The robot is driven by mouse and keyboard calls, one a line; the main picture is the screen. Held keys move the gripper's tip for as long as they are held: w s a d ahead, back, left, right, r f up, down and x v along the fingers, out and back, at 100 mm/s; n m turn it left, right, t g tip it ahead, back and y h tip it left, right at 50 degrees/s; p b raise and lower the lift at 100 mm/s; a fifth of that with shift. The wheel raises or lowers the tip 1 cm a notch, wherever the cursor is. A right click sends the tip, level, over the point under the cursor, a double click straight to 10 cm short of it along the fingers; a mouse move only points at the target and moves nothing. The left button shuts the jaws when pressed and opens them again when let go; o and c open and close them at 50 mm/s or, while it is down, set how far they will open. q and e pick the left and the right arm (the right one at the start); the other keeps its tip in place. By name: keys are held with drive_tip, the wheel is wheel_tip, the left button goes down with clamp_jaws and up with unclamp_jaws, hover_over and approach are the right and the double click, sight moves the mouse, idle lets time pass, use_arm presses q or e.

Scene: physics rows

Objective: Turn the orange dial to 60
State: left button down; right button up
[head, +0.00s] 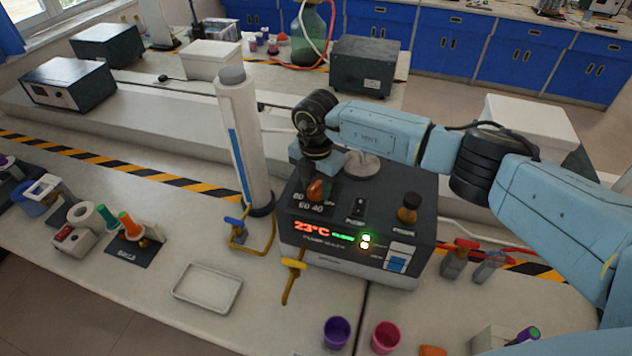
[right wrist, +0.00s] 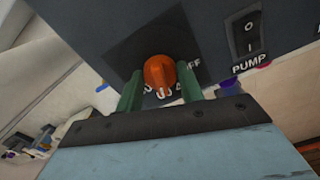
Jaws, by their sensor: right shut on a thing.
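The orange dial (head: 319,191) sits on the sloped front panel of a dark box-shaped device (head: 417,219) with a lit display (head: 318,231) that reads 23°C in red. My right gripper (head: 314,180) comes down on the dial from above and is shut on it. In the right wrist view, the dial (right wrist: 160,74) sits between the two green fingers. Some scale numbers show below it in the head view, but the gripper hides part of the scale. I cannot tell which number the dial points to. My left gripper is not in view.
Right of the dial are a black pump switch (head: 358,208) and a dark knob with an amber top (head: 408,209). A tall white column (head: 243,140) stands close on the left. An empty tray (head: 208,288) lies front left.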

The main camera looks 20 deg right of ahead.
sight(317, 184)
drive_tip(key=shift+r+m, duration=0.1)
drive_tip(key=shift+m, duration=0.3)
drive_tip(key=o, duration=1)
wheel_tip(317, 184, up, 13)
drive_tip(key=shift+r+b, duration=0.2)
drive_tip(key=shift+b, duration=1)
